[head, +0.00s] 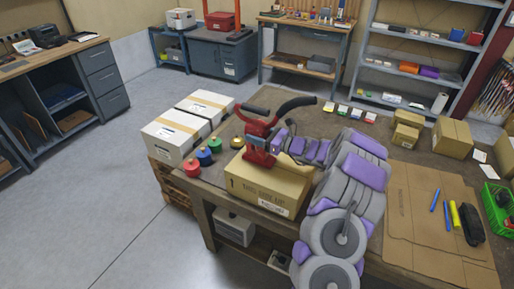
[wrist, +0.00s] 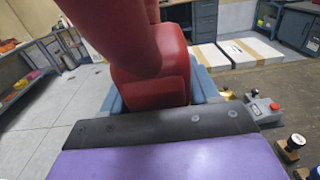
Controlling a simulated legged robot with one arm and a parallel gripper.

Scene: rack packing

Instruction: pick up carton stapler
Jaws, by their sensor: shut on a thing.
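The carton stapler (head: 262,148) is red with black handles, one reaching left and a curved one to the right. In the head view it is at the cardboard box (head: 268,190) on the table; I cannot tell whether it rests on the box or hangs just above. My gripper (head: 280,143), purple and grey, comes from the right and is shut on the stapler. Its fingertips are partly hidden. In the wrist view the stapler's red body (wrist: 150,75) rises close behind the gripper's black-edged purple part (wrist: 165,150).
White cartons (head: 185,125) stand left of the table. Coloured round items (head: 205,157) lie at the table's left edge. Small boxes (head: 452,137), flat cardboard (head: 425,205), pens and a green basket (head: 497,205) are on the right. Shelves stand at the back.

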